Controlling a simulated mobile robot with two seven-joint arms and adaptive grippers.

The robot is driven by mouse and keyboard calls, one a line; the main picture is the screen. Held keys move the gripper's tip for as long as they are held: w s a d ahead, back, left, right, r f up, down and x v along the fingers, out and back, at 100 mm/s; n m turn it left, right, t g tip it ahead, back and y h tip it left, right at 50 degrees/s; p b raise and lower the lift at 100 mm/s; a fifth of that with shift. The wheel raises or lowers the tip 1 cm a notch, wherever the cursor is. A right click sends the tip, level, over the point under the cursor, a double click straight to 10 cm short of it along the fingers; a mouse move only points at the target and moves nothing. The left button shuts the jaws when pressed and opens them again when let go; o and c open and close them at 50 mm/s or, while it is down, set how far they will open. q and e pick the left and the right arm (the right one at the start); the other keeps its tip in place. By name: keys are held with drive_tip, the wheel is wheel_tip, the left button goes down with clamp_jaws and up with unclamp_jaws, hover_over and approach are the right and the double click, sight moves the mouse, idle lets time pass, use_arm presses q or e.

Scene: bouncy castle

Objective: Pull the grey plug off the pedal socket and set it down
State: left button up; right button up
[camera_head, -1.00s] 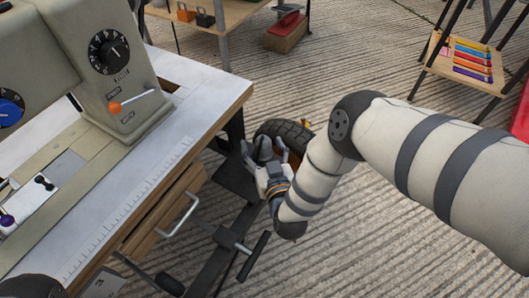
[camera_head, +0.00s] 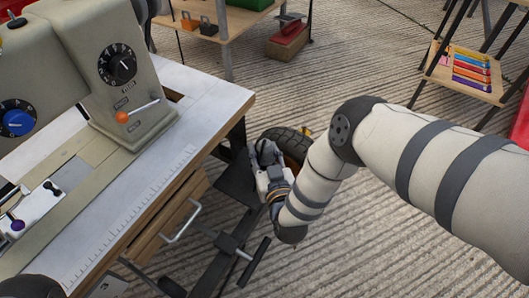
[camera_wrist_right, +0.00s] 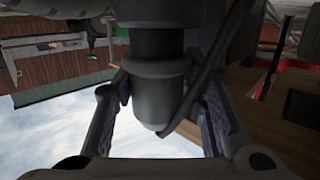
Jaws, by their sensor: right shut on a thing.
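My right gripper (camera_head: 264,158) is low beside the sewing table's right end, under the edge of its top. In the right wrist view it is shut on the grey plug (camera_wrist_right: 157,98), a dark grey cylinder with a rounded near end held between the two fingers. Black and grey cylindrical parts continue above the plug, and a dark cable runs along its right side. I cannot tell where the socket begins or whether the plug is still seated. In the head view the plug is hidden by the gripper. My left gripper is not in view.
The sewing machine (camera_head: 100,60) stands on the white table top (camera_head: 215,98). A drawer with a metal handle (camera_head: 183,225) and dark bars are below. A tyre (camera_head: 290,135) lies right behind the gripper. Shelves stand farther back. The ribbed floor to the right is open.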

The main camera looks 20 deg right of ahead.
sight(264, 143)
use_arm(q)
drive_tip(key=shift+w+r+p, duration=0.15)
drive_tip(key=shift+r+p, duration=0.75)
drive_tip(key=shift+p, duration=0.1)
use_arm(e)
drive_tip(key=shift+r, duration=1.4)
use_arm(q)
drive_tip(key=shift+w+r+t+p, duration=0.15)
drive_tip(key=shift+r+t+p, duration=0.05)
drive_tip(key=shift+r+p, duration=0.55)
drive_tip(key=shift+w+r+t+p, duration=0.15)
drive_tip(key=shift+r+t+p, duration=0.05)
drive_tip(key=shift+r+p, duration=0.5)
use_arm(e)
drive_tip(key=shift+r, duration=2)
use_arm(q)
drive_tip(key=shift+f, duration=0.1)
